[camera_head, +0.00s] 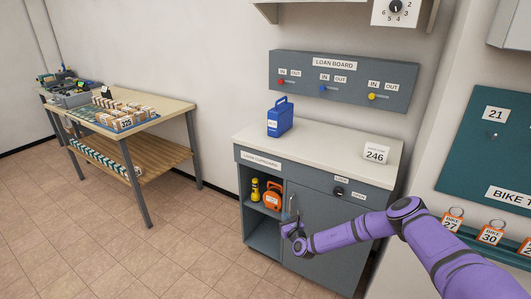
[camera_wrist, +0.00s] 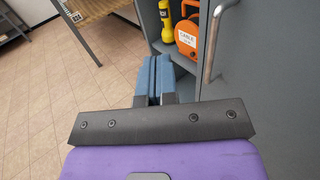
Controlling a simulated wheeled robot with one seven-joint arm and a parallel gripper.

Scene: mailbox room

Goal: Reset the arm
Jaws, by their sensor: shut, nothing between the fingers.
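My purple arm reaches in from the right in the head view. My gripper (camera_head: 294,228) is in front of the loan cupboard (camera_head: 330,232), close to the vertical handle of its door. In the wrist view my gripper (camera_wrist: 155,78) has its blue fingers together and empty. The door handle (camera_wrist: 213,40) is just right of the fingers, apart from them in that view. The cupboard's left part is open and shows a yellow torch (camera_head: 255,190) and an orange cable reel (camera_head: 272,196) on a shelf.
A blue case (camera_head: 280,118) and a "246" card (camera_head: 376,152) stand on the cupboard top. A loan board (camera_head: 340,80) hangs above. A table (camera_head: 165,107) with boxes stands at the left. The floor left of the cupboard is clear.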

